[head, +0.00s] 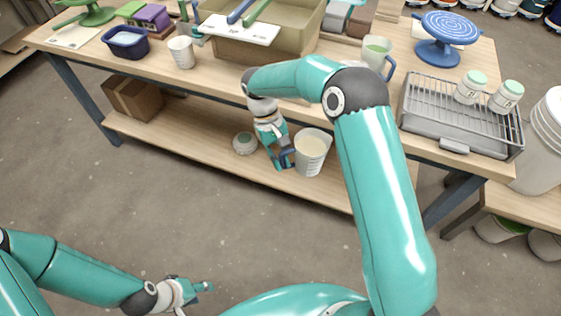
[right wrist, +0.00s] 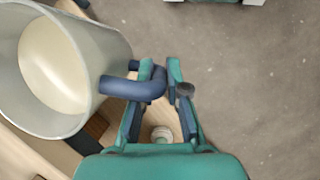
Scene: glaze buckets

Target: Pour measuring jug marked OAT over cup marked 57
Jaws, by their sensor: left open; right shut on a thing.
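A clear measuring jug (head: 311,152) holds cream-coloured liquid and stands out in front of the workbench, over the lower shelf in the head view. My right gripper (head: 286,160) is shut on its blue handle. The right wrist view shows the jug (right wrist: 120,50) on the left, with the handle (right wrist: 130,87) between the fingers of my right gripper (right wrist: 162,72). No OAT mark is readable. A white cup (head: 181,53) stands on the bench at the left; its small mark is too blurred to read. My left gripper (head: 200,290) is open and empty, low over the floor.
A tan basin (head: 310,32) with a white board across it stands mid-bench. A jug of green liquid (head: 376,50), a blue turntable (head: 449,27) and a wire rack (head: 455,130) with two jars are at right. A blue tub (head: 126,44) is left of the cup.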

